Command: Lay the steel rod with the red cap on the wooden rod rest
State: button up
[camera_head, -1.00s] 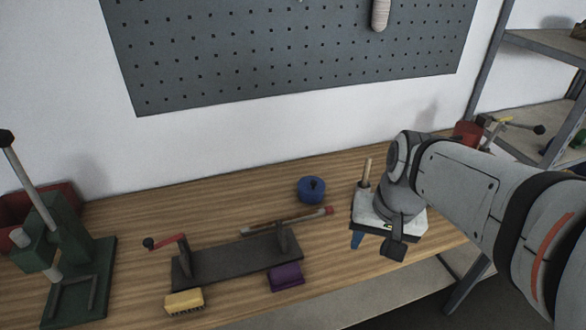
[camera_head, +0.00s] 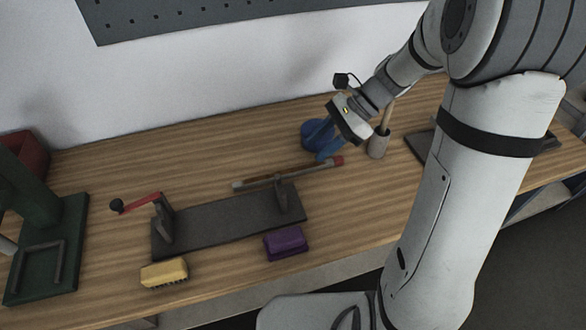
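A long thin rod (camera_head: 310,169) with a red cap (camera_head: 338,160) at its right end lies at a slant behind a dark metal stand. A brownish strip (camera_head: 262,180) shows along its left part; I cannot tell whether this is the wooden rod rest. My gripper (camera_head: 325,151) points down and left, just behind the red-capped end. The rod appears free of the fingers.
The dark stand (camera_head: 225,222) has two uprights and a red-handled crank (camera_head: 144,202). A yellow brush (camera_head: 164,273) and a purple block (camera_head: 285,242) lie in front. The blue container (camera_head: 313,132) and a grey cup (camera_head: 378,145) stand behind. A green press (camera_head: 45,245) stands left.

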aim_at(294, 170)
jog(key=x, duration=0.7)
jog(key=shift+s+a+f, duration=0.1)
jog(key=shift+s+f, duration=0.05)
jog(key=shift+s, duration=0.1)
jog(key=shift+c, duration=0.2)
grip_shut()
